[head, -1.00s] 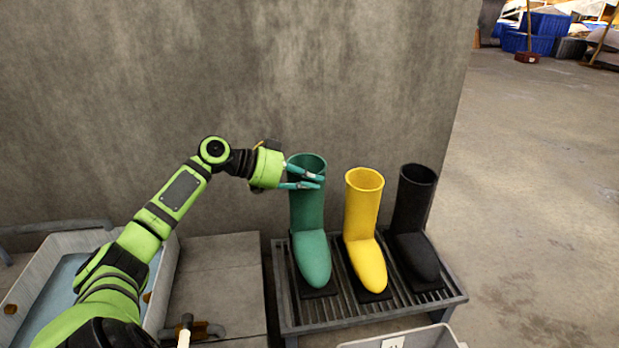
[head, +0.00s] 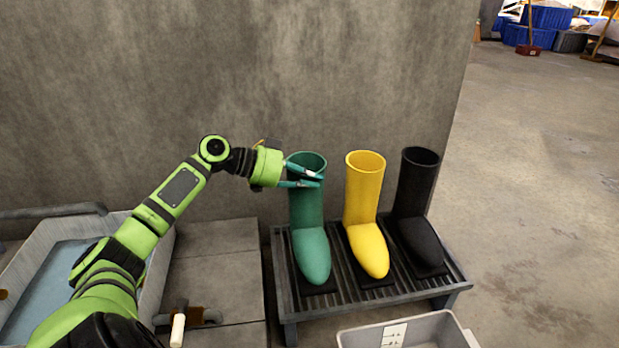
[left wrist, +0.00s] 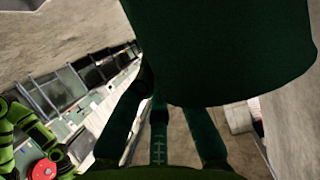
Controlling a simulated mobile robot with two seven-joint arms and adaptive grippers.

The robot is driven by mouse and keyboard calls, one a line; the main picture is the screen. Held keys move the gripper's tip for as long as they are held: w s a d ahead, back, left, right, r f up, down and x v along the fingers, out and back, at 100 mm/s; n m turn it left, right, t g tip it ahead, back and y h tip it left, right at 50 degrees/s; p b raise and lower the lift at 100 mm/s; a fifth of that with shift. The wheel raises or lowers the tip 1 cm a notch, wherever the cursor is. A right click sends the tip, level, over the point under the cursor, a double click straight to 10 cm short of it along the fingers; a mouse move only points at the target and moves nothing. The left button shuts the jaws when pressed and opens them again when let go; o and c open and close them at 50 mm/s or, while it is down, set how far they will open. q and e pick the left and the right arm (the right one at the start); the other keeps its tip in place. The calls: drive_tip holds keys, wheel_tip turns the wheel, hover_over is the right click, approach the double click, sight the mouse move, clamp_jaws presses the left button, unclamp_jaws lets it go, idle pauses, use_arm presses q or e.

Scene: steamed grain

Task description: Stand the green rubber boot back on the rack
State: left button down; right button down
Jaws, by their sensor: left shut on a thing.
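The green rubber boot (head: 312,252) is upright at the left end of the slatted metal rack (head: 330,312), toe toward me. Its sole is at a dark pad; I cannot tell whether it touches. My left gripper (head: 314,179) is shut on the boot's upper shaft, just below its rim, reaching in from the left. In the left wrist view the dark green boot (left wrist: 225,50) fills the upper middle, with the gripper fingers (left wrist: 160,125) below it. My right gripper is not in view.
A yellow boot (head: 362,205) and a black boot (head: 415,205) stand on the rack to the right. A grey bin (head: 450,335) is in front. A basin (head: 25,265) and a tap (head: 180,325) are at the left. A concrete wall (head: 200,70) rises behind; open floor lies at right.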

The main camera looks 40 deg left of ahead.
use_arm(q)
drive_tip(key=shift+f+b, duration=0.3)
drive_tip(key=shift+f, duration=0.15)
drive_tip(key=c, duration=1.2)
unclamp_jaws()
drive_tip(key=shift+c, duration=0.2)
